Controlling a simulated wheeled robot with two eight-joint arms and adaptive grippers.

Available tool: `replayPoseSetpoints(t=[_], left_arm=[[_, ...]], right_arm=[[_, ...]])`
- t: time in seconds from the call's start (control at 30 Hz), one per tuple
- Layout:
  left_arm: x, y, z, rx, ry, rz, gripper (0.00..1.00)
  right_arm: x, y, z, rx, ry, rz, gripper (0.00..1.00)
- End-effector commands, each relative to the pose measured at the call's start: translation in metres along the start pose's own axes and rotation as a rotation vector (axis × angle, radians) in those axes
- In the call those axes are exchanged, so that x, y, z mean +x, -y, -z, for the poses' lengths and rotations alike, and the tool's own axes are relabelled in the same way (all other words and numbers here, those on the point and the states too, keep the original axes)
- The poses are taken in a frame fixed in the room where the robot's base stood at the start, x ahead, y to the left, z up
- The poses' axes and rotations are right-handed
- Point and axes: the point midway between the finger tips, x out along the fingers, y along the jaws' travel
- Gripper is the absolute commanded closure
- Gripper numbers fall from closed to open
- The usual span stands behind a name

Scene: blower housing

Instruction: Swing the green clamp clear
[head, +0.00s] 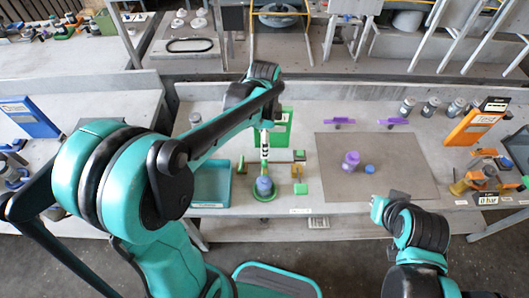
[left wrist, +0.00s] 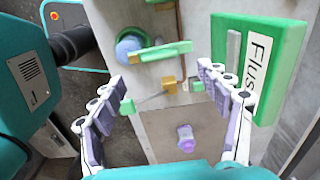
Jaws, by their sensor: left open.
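The green clamp (left wrist: 157,53) shows in the left wrist view as a green bar beside a yellow post, with a thin rod running to a small green block (left wrist: 127,107). In the head view, its green and yellow parts (head: 301,188) stand on the table left of the grey mat. My left gripper (left wrist: 163,80) is open and empty, its fingers spread to either side of the clamp's rod and post in the wrist view. In the head view, the left gripper (head: 265,147) is seen narrow-on, above the table. My right gripper (head: 379,207) is at the table's front edge; its fingers are unclear.
A blue ball-like part (head: 264,186) sits in a green ring (head: 264,196) left of the clamp. A green "Flus..." box (left wrist: 250,75) stands behind. A teal tray (head: 212,190) is at left. Purple parts (head: 350,160) stand on the grey mat (head: 400,165), which is otherwise mostly clear.

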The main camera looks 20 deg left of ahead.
Motion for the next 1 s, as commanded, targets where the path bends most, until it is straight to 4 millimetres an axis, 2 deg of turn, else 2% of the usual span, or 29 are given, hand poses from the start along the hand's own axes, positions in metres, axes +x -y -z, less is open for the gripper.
replayPoseSetpoints(t=[0.5,0.87,0.9,1.0], left_arm=[[0.072,0.001,0.0,0.01,0.001,-0.004,0.24],[0.079,0.001,0.0,0.009,0.001,-0.003,0.24],[0.078,0.001,0.0,0.009,0.001,-0.003,0.27],[0.078,0.001,0.0,0.009,0.001,-0.003,0.53]], right_arm=[[0.021,0.0,-0.015,0.0,0.0,0.0,1.0],[0.022,0.0,-0.016,0.0,0.0,0.0,1.0],[0.022,0.0,-0.016,0.0,0.0,0.0,1.0],[0.022,0.0,-0.016,0.0,0.0,0.0,1.0]])
